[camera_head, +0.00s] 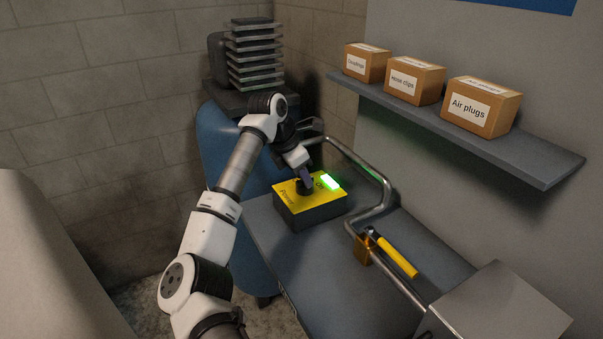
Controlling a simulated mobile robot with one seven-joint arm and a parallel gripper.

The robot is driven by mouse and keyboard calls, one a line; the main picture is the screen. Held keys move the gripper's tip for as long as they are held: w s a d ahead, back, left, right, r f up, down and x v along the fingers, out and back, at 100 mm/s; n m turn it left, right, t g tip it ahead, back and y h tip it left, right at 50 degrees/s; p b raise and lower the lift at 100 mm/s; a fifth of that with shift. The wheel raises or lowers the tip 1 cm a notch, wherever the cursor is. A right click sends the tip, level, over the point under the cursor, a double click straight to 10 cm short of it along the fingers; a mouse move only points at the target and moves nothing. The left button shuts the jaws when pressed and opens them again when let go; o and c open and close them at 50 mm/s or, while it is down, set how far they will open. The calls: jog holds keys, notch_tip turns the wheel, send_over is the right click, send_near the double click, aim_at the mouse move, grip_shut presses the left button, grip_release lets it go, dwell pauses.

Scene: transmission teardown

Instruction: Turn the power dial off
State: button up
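The power dial (305,187) is a dark knob on the yellow top of a dark control box (311,216), which sits on a grey bench. A green lamp (330,181) on the box glows, at the back right of the dial. My gripper (305,182) points down at the dial, with its fingers at or very close to the knob. The fingers and the knob overlap and are small and dark, so I cannot tell whether they touch or grip it. Part of the yellow label near the dial is hidden.
A bent metal pipe (384,190) runs behind and right of the box. A yellow-handled tool (398,257) lies at the right. A wall shelf (463,133) holds cardboard boxes labelled Couplings, Hose clips and Air plugs (482,107). The bench (325,268) is clear in front of the box.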

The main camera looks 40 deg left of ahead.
jog(key=shift+c, duration=0.4)
grip_shut()
jog(key=shift+f+n+b, duration=0.1)
jog(key=shift+n+b, duration=0.2)
jog(key=shift+b, duration=0.15)
jog(key=shift+f+n+y+b, duration=0.1)
jog(key=shift+n+y+b, duration=0.5)
jog(key=shift+n+b, duration=0.35)
jog(key=n+b, duration=0.1)
jog(key=n+y+b, duration=0.1)
jog(key=n+b, duration=0.1)
jog(key=shift+d+n, duration=0.25)
jog(key=n+y+b, duration=0.1)
jog(key=n, duration=0.1)
jog(key=n+b, duration=0.2)
jog(key=n+y+b, duration=0.1)
jog(key=n+b, duration=0.1)
jog(key=shift+d+g+y, duration=0.25)
jog(key=shift+g+y, duration=0.05)
jog(key=n+b, duration=0.1)
jog(key=n, duration=0.1)
jog(key=n+g+b, duration=0.1)
jog(key=n, duration=0.1)
jog(key=n+y+b, duration=0.1)
jog(key=shift+w+d+r+n+g, duration=0.1)
jog(key=shift+w+r+n+g, duration=0.15)
jog(key=shift+n+g, duration=0.15)
